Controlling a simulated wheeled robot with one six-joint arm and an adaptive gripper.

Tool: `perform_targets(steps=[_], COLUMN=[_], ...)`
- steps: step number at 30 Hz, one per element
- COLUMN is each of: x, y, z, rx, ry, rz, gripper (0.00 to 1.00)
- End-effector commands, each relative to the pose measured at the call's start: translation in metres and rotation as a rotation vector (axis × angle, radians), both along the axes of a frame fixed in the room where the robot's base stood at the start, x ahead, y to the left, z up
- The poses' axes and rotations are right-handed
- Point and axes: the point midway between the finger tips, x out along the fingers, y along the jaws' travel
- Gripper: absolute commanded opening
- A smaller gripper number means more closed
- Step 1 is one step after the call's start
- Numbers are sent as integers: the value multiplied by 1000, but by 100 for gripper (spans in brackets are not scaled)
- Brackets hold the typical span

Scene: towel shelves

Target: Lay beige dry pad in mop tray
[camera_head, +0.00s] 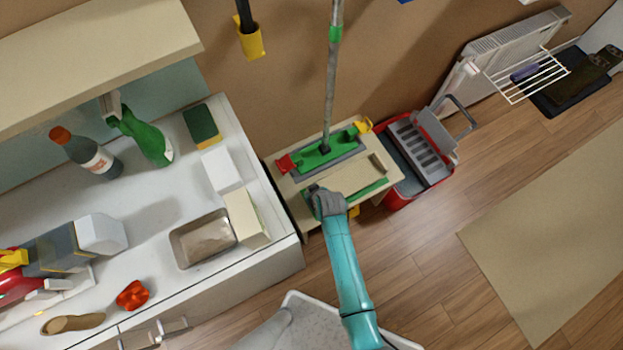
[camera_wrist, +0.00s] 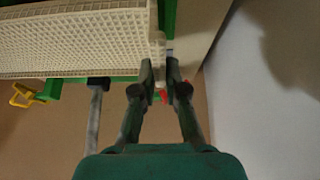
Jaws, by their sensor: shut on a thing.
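My gripper (camera_head: 325,203) is at the front left edge of a small beige stand in the head view. In the wrist view my gripper (camera_wrist: 160,72) is shut on the edge of a cream, waffle-textured pad (camera_wrist: 75,40). The pad spreads to the left of the fingers. Green strips (camera_wrist: 168,14) show beside and behind it. In the head view a green strip (camera_head: 370,190) runs along the stand's front; I cannot tell whether it is the mop tray's rim. I cannot tell whether the pad touches what lies below.
A green mop head (camera_head: 325,154) with red and yellow ends lies at the stand's back, its pole (camera_head: 333,80) rising. A red bucket (camera_head: 414,160) stands close on the right. Floor is free at right.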

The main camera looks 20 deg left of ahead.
Motion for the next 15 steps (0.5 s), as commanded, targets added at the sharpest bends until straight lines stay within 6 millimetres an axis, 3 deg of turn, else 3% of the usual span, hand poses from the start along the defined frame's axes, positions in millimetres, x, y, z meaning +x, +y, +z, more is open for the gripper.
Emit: perform_targets(steps=[15], x=[0], y=[0], z=[-10], rx=[0], ry=[0], rz=[0], gripper=[0])
